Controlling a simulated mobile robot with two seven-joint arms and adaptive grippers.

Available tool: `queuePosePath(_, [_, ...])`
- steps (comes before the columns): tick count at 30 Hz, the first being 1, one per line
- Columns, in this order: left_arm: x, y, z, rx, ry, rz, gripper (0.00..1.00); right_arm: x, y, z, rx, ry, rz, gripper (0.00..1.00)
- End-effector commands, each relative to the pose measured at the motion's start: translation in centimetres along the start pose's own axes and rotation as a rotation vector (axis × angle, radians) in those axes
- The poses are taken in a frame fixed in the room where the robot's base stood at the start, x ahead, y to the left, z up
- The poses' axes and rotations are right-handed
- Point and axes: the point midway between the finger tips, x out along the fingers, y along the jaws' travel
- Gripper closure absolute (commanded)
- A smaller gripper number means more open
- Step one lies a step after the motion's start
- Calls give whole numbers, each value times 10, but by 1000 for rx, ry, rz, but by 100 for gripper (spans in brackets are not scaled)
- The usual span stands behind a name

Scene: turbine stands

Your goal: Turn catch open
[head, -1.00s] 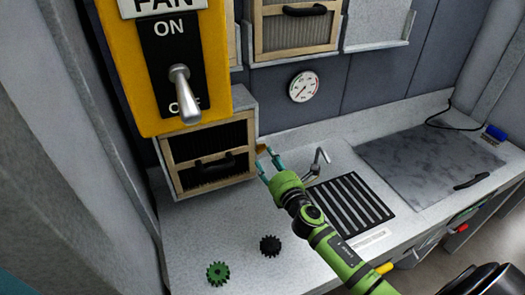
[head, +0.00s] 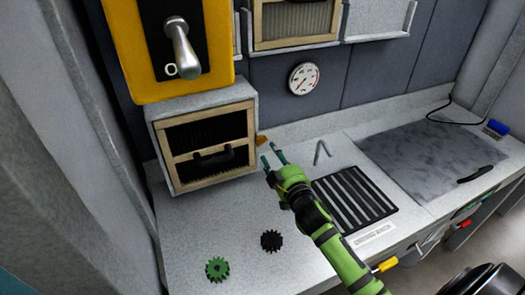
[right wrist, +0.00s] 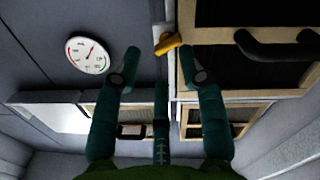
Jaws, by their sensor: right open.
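The catch is a small orange-yellow tab (head: 261,140) at the right edge of the wood-framed filter box (head: 203,181). My right gripper (head: 271,155) is open just in front of and below the catch in the head view. In the right wrist view, the catch (right wrist: 168,43) shows between the two teal fingertips (right wrist: 158,55), closer to the right one. I see no clear contact with it. The frame with its dark handle (right wrist: 275,46) sits right of the catch there. My left gripper is not in view.
A yellow switch box (head: 135,50) with a metal lever hangs above the filter box. A round gauge (head: 303,79) is on the wall. A green gear (head: 217,269) and a black gear (head: 271,240) lie on the counter. A bent metal rod (head: 321,152) stands near a slotted black grille (head: 353,201).

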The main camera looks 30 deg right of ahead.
Motion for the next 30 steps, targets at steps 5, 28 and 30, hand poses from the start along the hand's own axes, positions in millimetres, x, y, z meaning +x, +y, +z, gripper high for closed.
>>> queuePosePath(5, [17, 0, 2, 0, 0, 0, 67, -5, 0, 4, 669, 2, -9, 59])
queuePosePath(28, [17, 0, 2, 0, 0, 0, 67, 32, 0, -4, 1533, -4, -44, 59])
queuePosePath(30, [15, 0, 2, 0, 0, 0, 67, 41, 0, -4, 1531, -3, -44, 59])
